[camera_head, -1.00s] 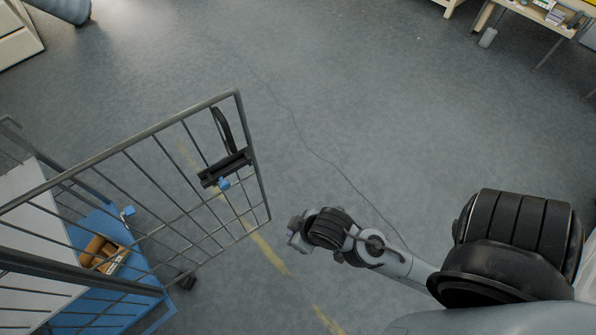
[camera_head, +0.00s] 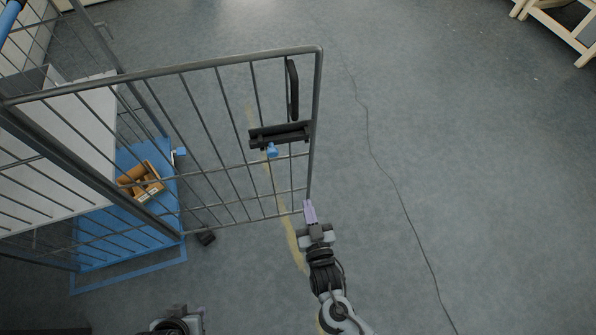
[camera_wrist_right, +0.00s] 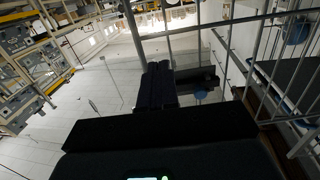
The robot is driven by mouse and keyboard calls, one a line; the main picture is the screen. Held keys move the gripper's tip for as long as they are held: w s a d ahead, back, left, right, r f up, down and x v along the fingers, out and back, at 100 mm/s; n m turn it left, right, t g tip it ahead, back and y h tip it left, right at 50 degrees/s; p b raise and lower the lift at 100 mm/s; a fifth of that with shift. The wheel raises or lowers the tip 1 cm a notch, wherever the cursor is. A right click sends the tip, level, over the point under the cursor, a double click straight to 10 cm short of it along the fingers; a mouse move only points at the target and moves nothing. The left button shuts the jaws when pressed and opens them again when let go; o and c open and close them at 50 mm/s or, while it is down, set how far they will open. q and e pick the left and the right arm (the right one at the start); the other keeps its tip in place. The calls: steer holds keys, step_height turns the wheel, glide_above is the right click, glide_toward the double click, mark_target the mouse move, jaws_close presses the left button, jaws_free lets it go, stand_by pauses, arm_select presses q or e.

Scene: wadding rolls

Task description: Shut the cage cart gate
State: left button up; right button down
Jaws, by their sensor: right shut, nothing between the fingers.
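The cage cart gate (camera_head: 215,120) is a grey wire-mesh panel swung out from the cart, standing open in the head view. Near its free edge it carries a black latch bar (camera_head: 279,135) with a blue knob and a black strap. My right gripper (camera_head: 309,210) is shut and empty at the gate's lower free corner; whether it touches the edge post I cannot tell. In the right wrist view my shut dark fingers (camera_wrist_right: 157,86) point towards the gate's bars, with the latch (camera_wrist_right: 197,82) just beyond.
The cage cart (camera_head: 100,150) stands at left, with a white shelf and a blue base (camera_head: 150,165). An open cardboard box (camera_head: 140,180) lies on the base. A dark cable (camera_head: 385,170) crosses the floor. Open floor lies right of the gate; a wooden bench (camera_head: 560,25) is far right.

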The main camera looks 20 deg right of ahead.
steer(key=b, duration=0.5)
glide_toward(295, 158)
steer(key=w, duration=0.5)
steer(key=shift+w+d+f, duration=0.1)
steer(key=shift+d+f, duration=0.05)
steer(key=shift+f, duration=0.15)
steer(key=shift+w+d+r, duration=0.1)
steer(key=shift+w, duration=0.7)
